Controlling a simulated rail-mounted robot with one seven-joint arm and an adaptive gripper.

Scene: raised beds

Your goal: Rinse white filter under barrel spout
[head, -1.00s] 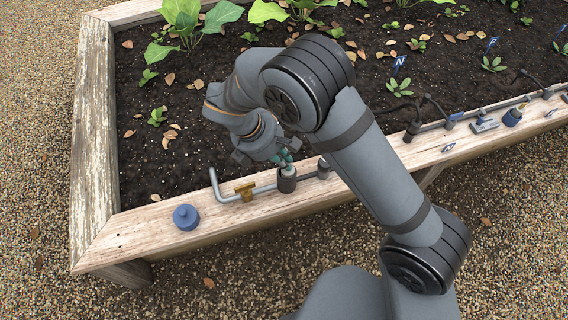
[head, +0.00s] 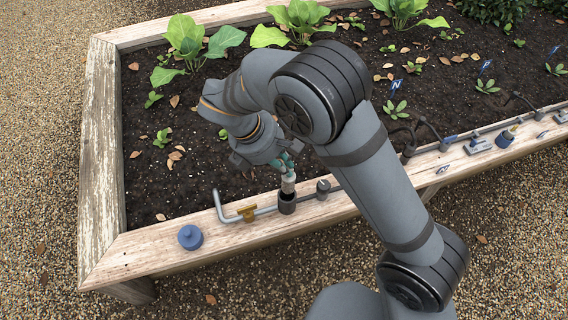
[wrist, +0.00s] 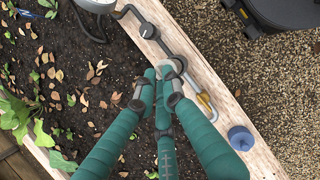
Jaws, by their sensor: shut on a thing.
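My gripper (head: 288,172) is shut on the white filter (head: 288,186), a pale cylinder held upright at the front rail of the raised bed. The filter is right over the dark cup-shaped housing (head: 287,204) on the grey pipe. I cannot tell whether its lower end is still inside the cup. In the wrist view my teal fingers (wrist: 164,76) meet over the rail and hide most of the filter. No barrel or spout can be made out in either view.
A blue cap (head: 190,237) sits on the wooden rail (head: 140,256), left of the brass valve (head: 247,213) and grey pipe (head: 218,205). A dark fitting (head: 323,189) stands right of the housing. Further right are labelled parts and hoses. Leafy plants (head: 190,40) grow behind.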

